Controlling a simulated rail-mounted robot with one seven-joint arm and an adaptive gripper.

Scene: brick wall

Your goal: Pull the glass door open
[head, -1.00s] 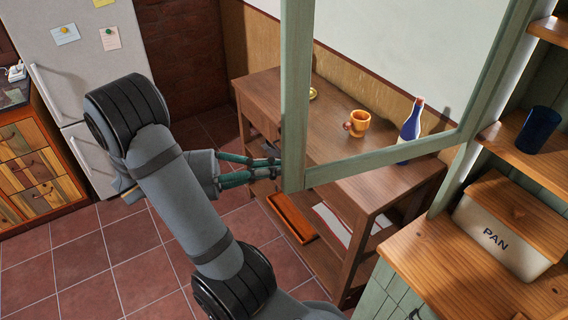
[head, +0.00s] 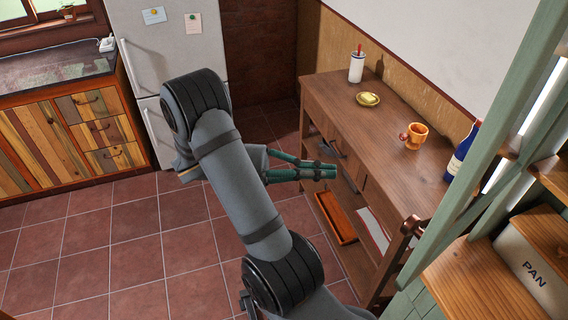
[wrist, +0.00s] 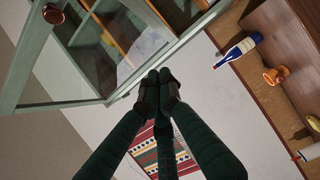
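The glass door has a pale green frame (head: 478,165) and stands at the right of the head view, seen at a steep slant. Its round brown knob (head: 412,226) faces left. In the wrist view the door frame (wrist: 55,104) and the knob (wrist: 52,14) are at the upper left, with shelves showing beyond. My gripper (head: 334,172) is left of the door in the head view, over the floor beside the wooden table. Its green fingers are together with nothing visible between them. In the wrist view the fingertips (wrist: 158,80) appear close to the frame's lower corner; contact is unclear.
The wooden table (head: 395,105) bears an orange mug (head: 414,136), a blue bottle (head: 462,153), a yellow dish (head: 368,99) and a white container (head: 356,67). Shelves with a PAN box (head: 530,265) are at right. Tiled floor (head: 130,240) is clear at left.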

